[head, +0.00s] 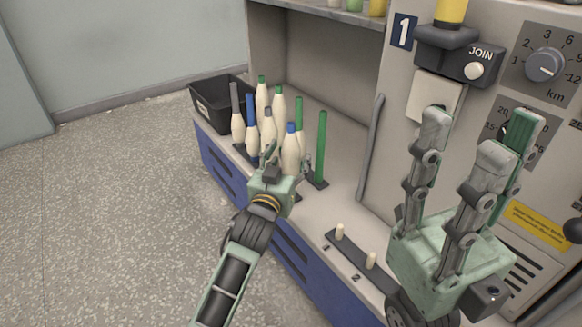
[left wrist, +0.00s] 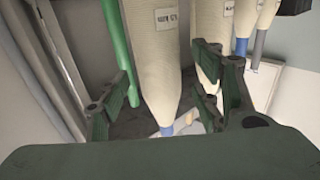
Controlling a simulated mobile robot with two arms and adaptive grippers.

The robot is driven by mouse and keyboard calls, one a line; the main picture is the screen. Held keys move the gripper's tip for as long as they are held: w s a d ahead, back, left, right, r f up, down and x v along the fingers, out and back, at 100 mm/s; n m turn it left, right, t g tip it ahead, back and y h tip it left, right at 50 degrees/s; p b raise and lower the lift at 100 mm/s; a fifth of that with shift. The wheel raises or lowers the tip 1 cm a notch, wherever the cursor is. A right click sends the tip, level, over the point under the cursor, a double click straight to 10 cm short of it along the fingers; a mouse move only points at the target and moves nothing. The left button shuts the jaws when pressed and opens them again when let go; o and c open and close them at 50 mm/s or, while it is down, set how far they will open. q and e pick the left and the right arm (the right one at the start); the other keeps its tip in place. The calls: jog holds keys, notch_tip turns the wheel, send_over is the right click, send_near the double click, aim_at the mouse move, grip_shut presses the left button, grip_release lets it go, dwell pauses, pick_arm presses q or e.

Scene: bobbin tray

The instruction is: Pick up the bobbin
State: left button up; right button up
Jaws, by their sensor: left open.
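Several cream bobbins with coloured tips stand in a group on the machine's shelf. The front one, a cream bobbin with a blue tip (head: 291,144), is right at my left gripper (head: 284,161). In the left wrist view this labelled bobbin (left wrist: 160,60) appears tip-down between the two fingers of my left gripper (left wrist: 164,82), which are open. Contact with the fingers cannot be told. Its base is hidden in the head view. My right gripper (head: 480,135) is open and empty, raised in front of the machine panel at the right.
A bare green tube (head: 321,146) stands close right of the bobbins; it also shows in the left wrist view (left wrist: 117,35). A black bin (head: 207,112) sits behind left. A strip with two pegs (head: 352,255) lies on the front right shelf. The shelf between tube and strip is clear.

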pick_arm(q)
jog(key=shift+x, duration=0.95)
jog(key=c, duration=1.3)
